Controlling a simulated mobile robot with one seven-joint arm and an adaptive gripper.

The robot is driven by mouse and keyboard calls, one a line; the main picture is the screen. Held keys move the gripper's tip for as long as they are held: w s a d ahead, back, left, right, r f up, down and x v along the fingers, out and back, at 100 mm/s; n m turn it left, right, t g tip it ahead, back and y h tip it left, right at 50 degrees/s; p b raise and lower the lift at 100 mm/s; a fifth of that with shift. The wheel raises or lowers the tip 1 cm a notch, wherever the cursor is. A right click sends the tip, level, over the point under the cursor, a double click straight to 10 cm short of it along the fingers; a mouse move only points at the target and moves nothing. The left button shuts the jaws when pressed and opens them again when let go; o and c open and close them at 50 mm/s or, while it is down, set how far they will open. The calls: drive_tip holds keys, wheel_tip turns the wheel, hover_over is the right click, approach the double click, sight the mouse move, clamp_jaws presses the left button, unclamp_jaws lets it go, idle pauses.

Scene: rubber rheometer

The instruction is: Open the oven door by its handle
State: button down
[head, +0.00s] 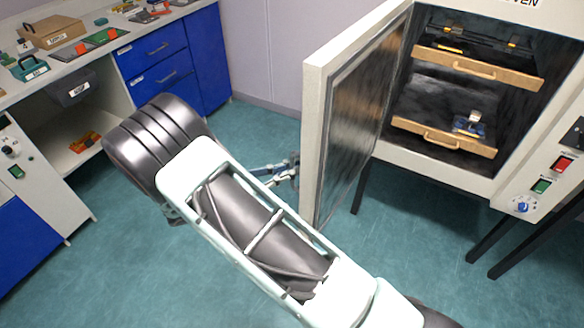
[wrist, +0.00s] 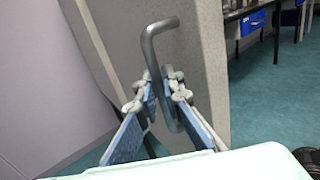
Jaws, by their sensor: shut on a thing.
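The oven (head: 480,110) stands at the right in the head view. Its door (head: 350,110) is swung wide open to the left, showing the dark inside. The bent grey metal handle (wrist: 152,45) stands out from the door's outer face (wrist: 192,70) in the wrist view; the head view hides it behind the door. My gripper (wrist: 163,92) is shut on the handle, with a blue-padded finger on each side of it. In the head view my gripper (head: 290,172) shows at the door's outer edge, partly hidden by it.
Two wooden-fronted shelves (head: 480,68) sit inside the oven, with small items on them. Control buttons (head: 541,185) are at its lower right. A cluttered counter with blue drawers (head: 155,50) stands at the left. Teal floor (head: 265,122) lies free between counter and door.

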idle(0.3)
drive_tip(key=c, duration=2.1)
unclamp_jaws()
drive_tip(key=v, duration=1.2)
drive_tip(key=shift+w, duration=0.1)
